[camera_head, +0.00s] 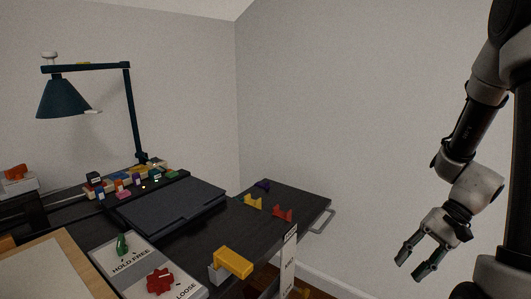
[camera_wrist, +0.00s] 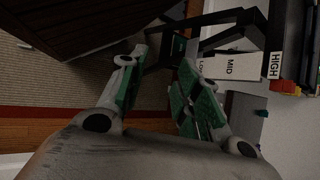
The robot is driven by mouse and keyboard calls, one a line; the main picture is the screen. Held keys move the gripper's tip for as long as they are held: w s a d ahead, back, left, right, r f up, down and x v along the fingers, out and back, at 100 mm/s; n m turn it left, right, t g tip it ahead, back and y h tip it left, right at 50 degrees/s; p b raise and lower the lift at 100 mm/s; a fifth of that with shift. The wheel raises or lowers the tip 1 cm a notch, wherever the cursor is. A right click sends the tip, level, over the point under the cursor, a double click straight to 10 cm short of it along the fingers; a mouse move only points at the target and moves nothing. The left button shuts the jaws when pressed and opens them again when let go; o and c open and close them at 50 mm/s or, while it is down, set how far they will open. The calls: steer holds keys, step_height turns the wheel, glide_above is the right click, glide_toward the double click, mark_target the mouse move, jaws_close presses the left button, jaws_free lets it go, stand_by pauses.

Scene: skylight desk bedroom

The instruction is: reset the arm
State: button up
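My gripper (camera_head: 417,264) hangs at the right of the head view, its two fingers apart and nothing between them. It is in the air, to the right of the dark desk (camera_head: 262,222) and clear of it. In the wrist view my gripper (camera_wrist: 155,85) also shows open, with green pads on the inner faces of its fingers. The floor and dark furniture show beyond the fingers. My arm comes down from the upper right of the head view, bent at the elbow.
The desk holds a yellow block-like object (camera_head: 235,261), small coloured figures (camera_head: 253,202), a tray marked HOLD FREE and LOOSE (camera_head: 138,262), and a dark blue lamp (camera_head: 62,98). A metal handle (camera_head: 322,221) juts from its right edge.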

steer(key=s+d+r+n+t+h, duration=0.1)
steer(key=s+r+n+t+h, duration=0.2)
steer(key=r, duration=0.7)
steer(key=s+d+r+n+t+h, duration=0.1)
steer(key=s+r+n+t+h, duration=0.2)
steer(key=r, duration=0.7)
steer(key=shift+s+n+t+h, duration=0.2)
steer(key=shift+n+t+h, duration=0.25)
steer(key=shift+h, duration=0.45)
